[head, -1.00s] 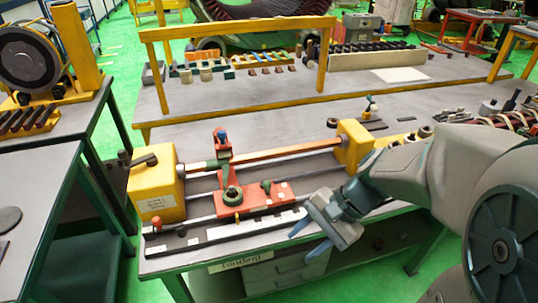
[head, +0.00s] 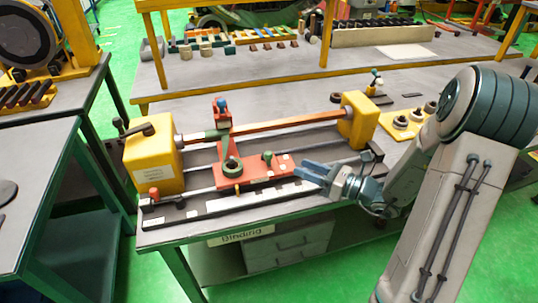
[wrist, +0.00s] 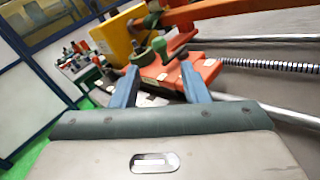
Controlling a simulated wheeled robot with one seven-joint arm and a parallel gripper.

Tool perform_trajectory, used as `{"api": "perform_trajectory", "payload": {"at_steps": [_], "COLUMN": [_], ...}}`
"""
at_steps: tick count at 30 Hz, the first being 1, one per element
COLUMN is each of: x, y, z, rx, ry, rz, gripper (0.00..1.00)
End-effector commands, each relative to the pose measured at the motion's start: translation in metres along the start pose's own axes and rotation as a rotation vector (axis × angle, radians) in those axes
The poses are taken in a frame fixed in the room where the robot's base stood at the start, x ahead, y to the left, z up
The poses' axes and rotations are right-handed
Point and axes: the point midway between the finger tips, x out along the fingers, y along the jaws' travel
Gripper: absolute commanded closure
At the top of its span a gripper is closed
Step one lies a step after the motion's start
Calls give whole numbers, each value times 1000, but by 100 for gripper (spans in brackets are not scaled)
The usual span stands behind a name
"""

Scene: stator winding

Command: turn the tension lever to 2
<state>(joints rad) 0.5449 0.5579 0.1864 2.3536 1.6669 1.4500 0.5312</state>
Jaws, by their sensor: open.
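The winding machine has a red carriage (head: 260,173) on rails, bearing a green ring (head: 230,170), a small green knob (head: 267,157) and an orange knob (head: 238,189). I cannot tell for certain which of these parts is the tension lever, and no number is readable. My gripper (head: 312,172) is open and empty, to the right of the carriage and pointing at it from the front edge. In the wrist view my gripper (wrist: 159,82) has its two blue fingers spread, with the red carriage (wrist: 170,74) and a green knob (wrist: 159,46) ahead between them.
A yellow headstock (head: 152,160) with a dark crank stands at the left. A yellow end block (head: 359,125) stands at the right, joined by a long red bar (head: 285,127). A ruler-like strip (head: 235,203) runs along the front edge. Round parts (head: 405,122) lie at the right.

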Motion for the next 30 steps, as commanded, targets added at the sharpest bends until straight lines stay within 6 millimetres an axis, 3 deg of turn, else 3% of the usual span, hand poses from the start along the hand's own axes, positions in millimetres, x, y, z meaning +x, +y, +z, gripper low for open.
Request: {"api": "perform_trajectory", "payload": {"at_steps": [9,15,21,30], "x": [70,102,115,117], "y": [2,2,1,1], "z": [1,1,0,-1], "rx": [-1,-2,-1,-2], "ry": [4,3,3,3], "rz": [6,4,1,1], "gripper": [59,59,59,62]}}
